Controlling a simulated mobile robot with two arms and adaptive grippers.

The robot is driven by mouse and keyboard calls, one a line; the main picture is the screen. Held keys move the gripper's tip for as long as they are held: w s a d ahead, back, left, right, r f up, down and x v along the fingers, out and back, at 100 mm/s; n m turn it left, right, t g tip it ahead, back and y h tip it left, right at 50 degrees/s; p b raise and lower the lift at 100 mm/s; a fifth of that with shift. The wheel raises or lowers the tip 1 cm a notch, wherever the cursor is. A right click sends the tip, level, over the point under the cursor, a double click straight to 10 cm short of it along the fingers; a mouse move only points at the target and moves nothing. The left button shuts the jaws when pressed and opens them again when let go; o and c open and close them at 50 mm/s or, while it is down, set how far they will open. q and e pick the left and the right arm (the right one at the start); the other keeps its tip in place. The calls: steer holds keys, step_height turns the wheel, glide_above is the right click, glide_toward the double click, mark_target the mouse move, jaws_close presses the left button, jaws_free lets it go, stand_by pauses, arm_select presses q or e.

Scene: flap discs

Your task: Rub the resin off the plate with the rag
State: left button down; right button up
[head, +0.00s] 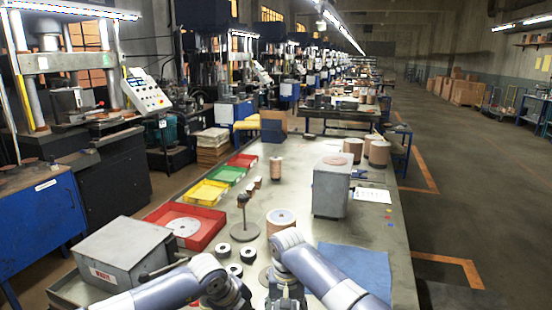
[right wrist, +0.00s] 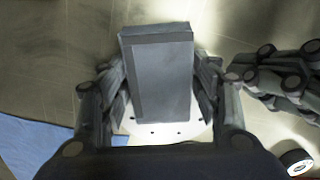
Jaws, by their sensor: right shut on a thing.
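In the right wrist view my right gripper (right wrist: 160,95) is shut on a grey, block-shaped thing (right wrist: 162,75), which I take to be the rag. Under it is a pale round plate (right wrist: 150,132) with small dark holes; the held thing and fingers hide much of it. I cannot tell whether the two touch. In the head view my right gripper (head: 287,296) is at the near edge of the picture. My left gripper (head: 228,297) is just left of it. It also shows at the right of the right wrist view (right wrist: 285,78), beside the plate; its jaw opening is unclear. No resin can be made out.
A blue cloth or mat (head: 357,270) lies on the table to the right. Black rings (head: 222,250) and a stand (head: 244,230) are on the left. A waste box (head: 125,250), red tray (head: 205,236) and grey box (head: 331,188) stand around. The table's right strip is mostly clear.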

arm_select(q)
steer(key=shift+f, duration=0.1)
arm_select(e)
steer(key=shift+s+a+f, duration=0.1)
steer(key=shift+s+a, duration=0.1)
steer(key=shift+s, duration=0.85)
steer(key=shift+s+a+r, duration=0.1)
steer(key=shift+s+a, duration=0.15)
steer(key=shift+s, duration=0.75)
steer(key=shift+s+a+f, duration=0.1)
steer(key=shift+s+a, duration=0.1)
steer(key=shift+s, duration=0.85)
steer(key=shift+w+d, duration=0.2)
steer(key=shift+w, duration=0.75)
steer(key=shift+w+d, duration=0.2)
steer(key=shift+w, duration=0.7)
arm_select(q)
steer(key=shift+s, duration=0.1)
arm_select(e)
steer(key=shift+w+d, duration=0.2)
steer(key=shift+w, duration=0.65)
steer(key=shift+w+d, duration=0.2)
steer(key=shift+w, duration=0.6)
steer(key=shift+r, duration=3.5)
steer(key=shift+r, duration=0.1)
